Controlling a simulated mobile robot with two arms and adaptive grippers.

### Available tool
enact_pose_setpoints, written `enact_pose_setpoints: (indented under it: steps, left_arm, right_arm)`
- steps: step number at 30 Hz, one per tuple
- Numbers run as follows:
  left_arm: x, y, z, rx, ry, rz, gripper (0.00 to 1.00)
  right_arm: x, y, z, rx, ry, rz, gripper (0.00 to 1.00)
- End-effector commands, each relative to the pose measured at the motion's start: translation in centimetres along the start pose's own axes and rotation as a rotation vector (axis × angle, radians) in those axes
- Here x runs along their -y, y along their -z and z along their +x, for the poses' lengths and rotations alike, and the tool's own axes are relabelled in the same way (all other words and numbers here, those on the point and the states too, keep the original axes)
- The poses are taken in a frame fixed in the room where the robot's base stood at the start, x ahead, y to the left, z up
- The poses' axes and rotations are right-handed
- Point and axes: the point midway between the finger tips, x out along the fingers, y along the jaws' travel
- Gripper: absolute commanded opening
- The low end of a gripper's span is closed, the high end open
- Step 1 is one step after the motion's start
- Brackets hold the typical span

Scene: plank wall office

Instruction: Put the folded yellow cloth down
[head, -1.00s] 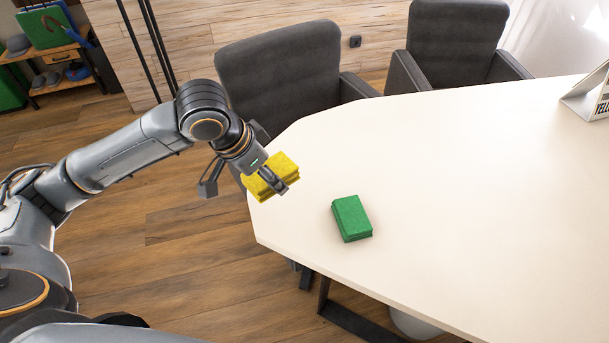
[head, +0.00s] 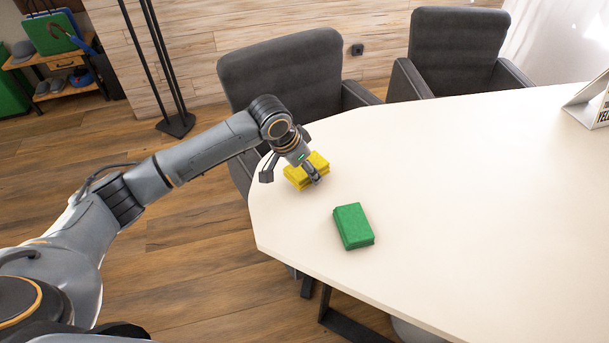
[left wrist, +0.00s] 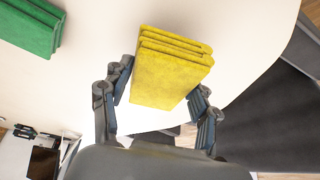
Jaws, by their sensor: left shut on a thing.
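The folded yellow cloth (head: 305,170) is in my left gripper (head: 312,176), over the far left end of the table (head: 470,190). In the left wrist view the yellow cloth (left wrist: 172,68) sits between the two fingers of the left gripper (left wrist: 160,95), its stacked folds visible. I cannot tell whether its underside touches the table. A folded green cloth (head: 353,227) lies on the table, nearer and to the right of the yellow one. It also shows in the left wrist view (left wrist: 28,24). My right gripper is in neither view.
Two dark grey chairs (head: 285,80) (head: 450,55) stand along the table's far side. A white sign (head: 592,100) stands at the table's right. The table's left edge is close to the yellow cloth. The tabletop right of the green cloth is clear.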

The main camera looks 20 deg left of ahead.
Motion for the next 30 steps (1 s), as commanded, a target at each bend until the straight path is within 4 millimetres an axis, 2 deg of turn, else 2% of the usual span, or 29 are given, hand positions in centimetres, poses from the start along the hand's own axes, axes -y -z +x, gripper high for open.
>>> enact_pose_setpoints:
  steps: [3, 5, 15, 16, 19, 30]
  left_arm:
    - [-0.1, -1.1, 1.8, 0.007, -0.001, -0.001, 0.35]
    - [0.0, -1.2, 2.3, 0.004, 0.000, -0.001, 0.35]
    - [-0.1, -1.3, 2.6, 0.003, 0.000, 0.000, 0.35]
    - [-0.1, -1.4, 2.6, 0.003, 0.000, 0.000, 0.62]
    - [-0.1, -1.4, 2.6, 0.003, 0.000, 0.000, 0.83]
    - [0.0, -1.3, 2.5, 0.002, 0.001, 0.000, 0.83]
  right_arm:
    - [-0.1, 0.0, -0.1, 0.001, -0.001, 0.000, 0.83]
    - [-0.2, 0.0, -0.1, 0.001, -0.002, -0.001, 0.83]
    - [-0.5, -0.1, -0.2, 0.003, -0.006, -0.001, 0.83]
    - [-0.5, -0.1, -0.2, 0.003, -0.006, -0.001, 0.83]
    - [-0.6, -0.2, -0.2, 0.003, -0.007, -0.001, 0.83]
    - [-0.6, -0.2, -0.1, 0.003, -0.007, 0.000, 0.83]
